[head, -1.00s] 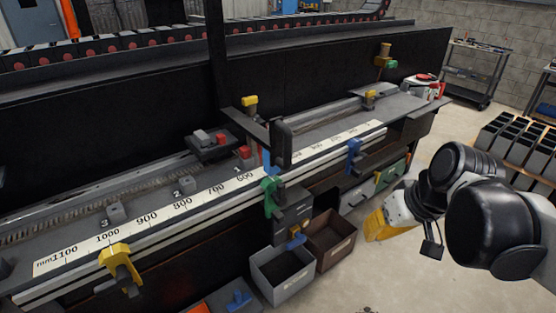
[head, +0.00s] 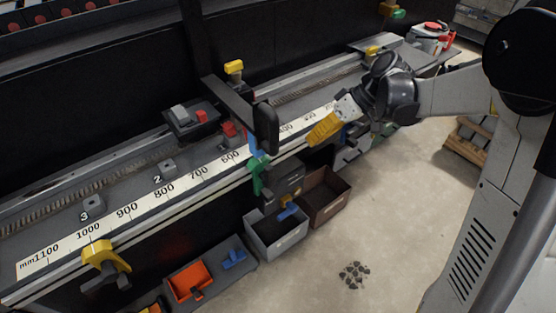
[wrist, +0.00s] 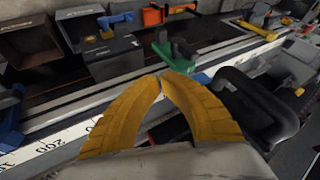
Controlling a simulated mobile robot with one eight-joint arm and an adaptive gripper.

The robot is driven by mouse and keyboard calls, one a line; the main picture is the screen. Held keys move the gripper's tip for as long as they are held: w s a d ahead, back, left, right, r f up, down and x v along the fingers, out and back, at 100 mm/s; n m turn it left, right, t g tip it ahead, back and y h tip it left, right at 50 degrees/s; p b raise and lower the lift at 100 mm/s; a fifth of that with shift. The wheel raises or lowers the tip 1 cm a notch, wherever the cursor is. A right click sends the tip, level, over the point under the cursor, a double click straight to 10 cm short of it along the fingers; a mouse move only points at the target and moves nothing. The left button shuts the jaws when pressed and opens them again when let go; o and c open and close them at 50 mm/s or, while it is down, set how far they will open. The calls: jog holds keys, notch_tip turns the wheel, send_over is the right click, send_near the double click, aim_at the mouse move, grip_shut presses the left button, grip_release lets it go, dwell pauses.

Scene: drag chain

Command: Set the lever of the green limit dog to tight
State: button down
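The green limit dog (head: 258,176) is clamped on the front edge of the scale rail, left of my gripper in the head view. In the wrist view the green limit dog (wrist: 176,54) lies just beyond my fingertips, with a green arm reaching to the right. Its lever position is too small to tell. My gripper (head: 312,142) has yellow fingers and hangs by the rail, right of the dog and apart from it. In the wrist view the tips of my gripper (wrist: 162,78) meet, with nothing visible between them.
A black upright carriage part (head: 266,128) stands behind the green dog and looms at right in the wrist view (wrist: 255,105). A yellow dog (head: 103,257) sits at the rail's left. Grey (head: 276,239) and brown (head: 325,203) bins lie below.

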aim_at(266, 174)
jog(key=s+a+f+b, duration=0.1)
jog(key=a+f+b, duration=0.3)
jog(key=a+f, duration=0.4)
jog(key=shift+s+a, duration=0.35)
jog(key=shift+a, duration=0.3)
jog(key=shift+s+a+r, duration=0.35)
jog(key=shift+a+r, duration=0.1)
jog(key=shift+a, duration=0.1)
